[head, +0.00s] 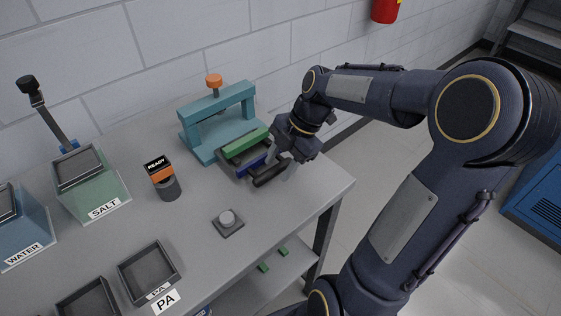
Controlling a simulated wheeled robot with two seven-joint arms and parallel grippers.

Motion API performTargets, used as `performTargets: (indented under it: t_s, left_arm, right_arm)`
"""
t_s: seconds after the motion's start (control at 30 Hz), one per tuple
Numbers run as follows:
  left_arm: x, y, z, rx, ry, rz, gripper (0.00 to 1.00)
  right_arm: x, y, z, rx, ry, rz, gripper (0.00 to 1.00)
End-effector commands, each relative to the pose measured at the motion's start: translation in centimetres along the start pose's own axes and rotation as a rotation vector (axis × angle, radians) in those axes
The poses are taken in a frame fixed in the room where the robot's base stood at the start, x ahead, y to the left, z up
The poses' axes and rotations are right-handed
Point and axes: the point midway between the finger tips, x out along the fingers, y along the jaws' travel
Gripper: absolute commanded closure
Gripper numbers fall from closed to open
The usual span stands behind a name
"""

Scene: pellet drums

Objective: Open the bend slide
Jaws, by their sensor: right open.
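A teal bend fixture (199,147) with an orange knob (214,80) on top stands at the back of the grey bench. In front of its frame is a dark slide part with a green bar (245,142) along it and a blue strip (252,163) beside that. A black handle-like bar (270,174) lies at its front. My right gripper (276,160) is open at the right end of these parts, close to the black bar. Its fingers partly hide the slide, and I cannot tell whether they touch it. My left gripper is not in view.
A round button on a square base (227,219) sits in front of the fixture. A READY indicator (161,174), a green SALT bin (93,187), a blue WATER bin (22,235) and dark PA trays (148,272) stand to the left. The bench's right edge is close to my right gripper.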

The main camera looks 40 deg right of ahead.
Motion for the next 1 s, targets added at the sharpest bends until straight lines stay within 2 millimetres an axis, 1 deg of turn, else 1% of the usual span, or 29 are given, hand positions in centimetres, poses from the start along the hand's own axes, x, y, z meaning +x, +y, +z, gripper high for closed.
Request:
performTargets:
  t_s: [0.07,0.17,0.4,0.5,0.67,1.0]
  left_arm:
    - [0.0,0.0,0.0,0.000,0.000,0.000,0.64]
    - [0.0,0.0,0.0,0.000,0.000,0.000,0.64]
    - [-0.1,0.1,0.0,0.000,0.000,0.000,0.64]
    - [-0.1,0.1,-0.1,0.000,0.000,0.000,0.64]
    - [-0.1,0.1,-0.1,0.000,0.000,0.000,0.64]
    - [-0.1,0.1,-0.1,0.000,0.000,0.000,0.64]
  right_arm:
    - [-0.4,0.1,0.0,0.000,-0.001,0.002,0.57]
    - [-1.7,0.1,0.1,0.000,-0.002,0.003,0.57]
    - [-5.8,0.1,0.0,0.000,-0.003,0.005,0.57]
    - [-7.0,0.1,0.1,0.000,-0.002,0.003,0.57]
    - [-7.8,0.0,0.0,0.000,-0.001,0.001,0.57]
    - [-7.8,0.0,0.0,0.000,0.000,0.000,0.57]
